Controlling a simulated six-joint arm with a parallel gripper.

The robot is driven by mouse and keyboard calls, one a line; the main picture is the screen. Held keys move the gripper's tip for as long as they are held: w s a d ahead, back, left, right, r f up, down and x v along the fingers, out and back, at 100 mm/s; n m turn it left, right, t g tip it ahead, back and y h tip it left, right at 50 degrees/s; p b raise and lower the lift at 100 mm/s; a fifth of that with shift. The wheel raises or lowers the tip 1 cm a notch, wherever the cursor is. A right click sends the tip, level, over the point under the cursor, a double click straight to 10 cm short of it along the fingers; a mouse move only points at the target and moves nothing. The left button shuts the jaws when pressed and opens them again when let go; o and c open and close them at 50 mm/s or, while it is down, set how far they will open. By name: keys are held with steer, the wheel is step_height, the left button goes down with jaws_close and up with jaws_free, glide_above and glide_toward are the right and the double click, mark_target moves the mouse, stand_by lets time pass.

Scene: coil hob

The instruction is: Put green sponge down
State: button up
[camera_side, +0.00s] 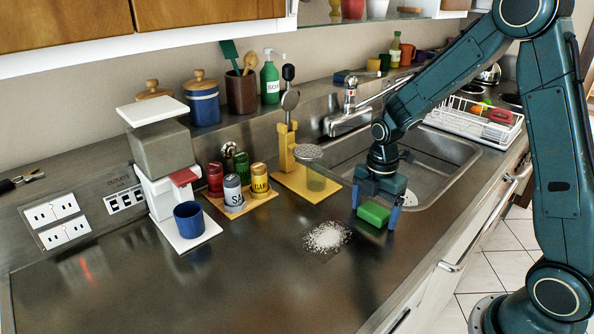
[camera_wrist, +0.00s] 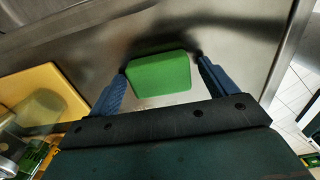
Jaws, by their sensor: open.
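The green sponge (camera_side: 374,213) is a flat rounded block on the steel counter, between the sink and a patch of white grains. My gripper (camera_side: 378,209) is low over it with its two blue fingers apart, one on each side. In the wrist view the green sponge (camera_wrist: 159,73) lies between the open fingertips of my gripper (camera_wrist: 160,72). Small gaps show between the sponge and the fingers there. The sponge's underside is hidden, but it appears to rest on the counter.
White grains (camera_side: 327,237) lie on the counter left of the sponge. A yellow stand (camera_side: 306,184) and a tray of labelled tins (camera_side: 234,199) are behind. The sink (camera_side: 440,165) is behind my gripper. The front left counter is clear.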

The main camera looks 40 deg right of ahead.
mark_target(375, 209)
step_height(375, 209, up, 12)
stand_by(0.6)
stand_by(0.5)
steer(key=s+a+r+m+t, duration=0.2)
steer(key=s+a+r+m, duration=0.1)
steer(key=s+m, duration=0.6)
steer(key=s+a+r+m+t, duration=0.3)
steer(key=s+a+r+m, duration=0.1)
steer(key=s+m, duration=0.5)
steer(key=shift+s+a+r+t, duration=0.2)
steer(key=shift+s+r+t, duration=0.1)
steer(key=shift+r, duration=0.25)
steer(key=shift+o, duration=0.6)
steer(key=shift+w, duration=0.1)
